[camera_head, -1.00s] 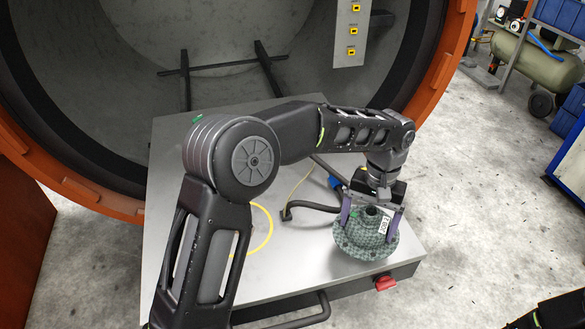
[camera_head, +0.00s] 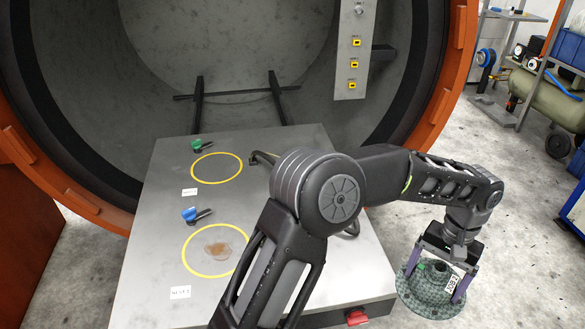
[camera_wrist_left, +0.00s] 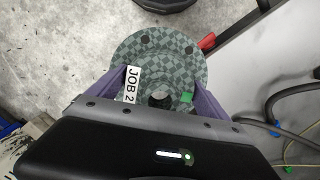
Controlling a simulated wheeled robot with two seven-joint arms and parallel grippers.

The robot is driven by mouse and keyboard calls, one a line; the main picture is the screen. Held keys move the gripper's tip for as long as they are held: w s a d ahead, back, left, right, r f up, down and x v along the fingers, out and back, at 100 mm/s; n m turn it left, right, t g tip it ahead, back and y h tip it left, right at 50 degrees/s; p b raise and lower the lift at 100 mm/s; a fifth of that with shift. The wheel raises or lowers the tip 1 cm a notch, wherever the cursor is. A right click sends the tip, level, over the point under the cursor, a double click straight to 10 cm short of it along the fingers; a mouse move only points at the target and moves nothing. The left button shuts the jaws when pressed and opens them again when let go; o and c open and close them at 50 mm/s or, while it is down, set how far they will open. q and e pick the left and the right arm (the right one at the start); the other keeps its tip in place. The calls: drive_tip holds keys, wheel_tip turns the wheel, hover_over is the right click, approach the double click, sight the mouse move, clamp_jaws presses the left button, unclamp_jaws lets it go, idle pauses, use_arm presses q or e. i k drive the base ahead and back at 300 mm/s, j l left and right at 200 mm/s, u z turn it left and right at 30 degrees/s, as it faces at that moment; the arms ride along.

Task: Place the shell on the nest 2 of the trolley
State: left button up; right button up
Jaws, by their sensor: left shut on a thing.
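The shell (camera_head: 432,289) is a grey-green checkered flanged dome with a white "JOB 2" label. My left gripper (camera_head: 445,272) is shut on it from above, one purple finger on each side. The shell hangs flange down beyond the trolley's right edge, over the floor. In the left wrist view the shell (camera_wrist_left: 160,62) sits between the fingers, with the trolley top (camera_wrist_left: 265,70) to its right. The trolley (camera_head: 330,275) has two yellow nest rings, a far one (camera_head: 217,168) and a near one (camera_head: 216,250) with a brown patch. Their labels are too small to read surely.
A blue-handled valve (camera_head: 190,214) and a green-handled valve (camera_head: 197,145) stand beside the rings. My left arm covers part of the near ring and the hoses. A red knob (camera_head: 356,317) is on the trolley's front. The orange-rimmed press chamber (camera_head: 455,60) lies behind.

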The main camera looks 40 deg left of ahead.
sight(218, 167)
drive_tip(key=i+l+z, duration=1)
drive_tip(key=i+u, duration=0.3)
drive_tip(key=i+l+u, duration=0.3)
drive_tip(key=i, duration=0.2)
drive_tip(key=i+j+u, duration=0.15)
drive_tip(key=u, duration=0.3)
drive_tip(key=i+u, duration=0.2)
drive_tip(key=u, duration=0.25)
drive_tip(key=i+j+u, duration=0.1)
drive_tip(key=u, duration=0.35)
drive_tip(key=i+l+u, duration=0.1)
drive_tip(key=i+u, duration=0.15)
drive_tip(key=u, duration=0.2)
drive_tip(key=i+l+u, duration=0.1)
drive_tip(key=u, duration=0.35)
drive_tip(key=i+u, duration=0.6)
drive_tip(key=u, duration=0.15)
